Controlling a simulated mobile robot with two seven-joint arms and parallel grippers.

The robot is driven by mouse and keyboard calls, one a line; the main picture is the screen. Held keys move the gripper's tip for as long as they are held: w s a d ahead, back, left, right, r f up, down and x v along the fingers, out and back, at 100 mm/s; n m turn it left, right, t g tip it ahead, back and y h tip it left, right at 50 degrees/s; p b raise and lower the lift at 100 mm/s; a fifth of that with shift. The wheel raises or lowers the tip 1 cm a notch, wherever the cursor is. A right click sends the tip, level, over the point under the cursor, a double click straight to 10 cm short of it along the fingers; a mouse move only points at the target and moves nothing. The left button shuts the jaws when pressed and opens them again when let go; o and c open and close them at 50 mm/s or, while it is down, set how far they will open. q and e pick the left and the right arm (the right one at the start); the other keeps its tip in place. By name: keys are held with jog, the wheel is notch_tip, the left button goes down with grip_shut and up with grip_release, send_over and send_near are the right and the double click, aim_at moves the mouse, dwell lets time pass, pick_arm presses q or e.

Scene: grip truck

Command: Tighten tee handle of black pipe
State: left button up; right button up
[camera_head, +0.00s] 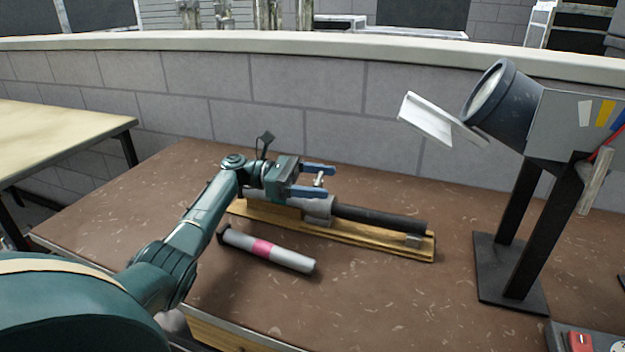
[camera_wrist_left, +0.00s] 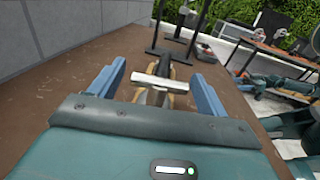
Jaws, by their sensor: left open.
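The black pipe (camera_head: 380,218) lies along a wooden board (camera_head: 350,236) on the brown table, its left end in a grey clamp fitting (camera_head: 318,206). The tee handle (camera_head: 319,179) is a small light metal bar standing above that fitting. My left gripper (camera_head: 322,180) is open, with its blue fingers on either side of the tee handle. In the left wrist view the handle (camera_wrist_left: 160,84) shows as a pale crossbar between the two fingers (camera_wrist_left: 158,88); contact cannot be told.
A lamp on a black stand (camera_head: 510,270) is at the right. A red and grey box (camera_head: 580,340) is at the lower right. A block wall (camera_head: 330,100) runs behind the table.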

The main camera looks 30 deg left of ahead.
pick_arm(q)
jog(key=b+v, duration=0.2)
jog(key=v, duration=0.9)
jog(key=shift+s+a+b, duration=0.15)
jog(key=shift+a+b, duration=0.15)
jog(key=shift+a, duration=0.05)
jog(key=shift+s+a, duration=0.3)
jog(key=shift+a, duration=0.3)
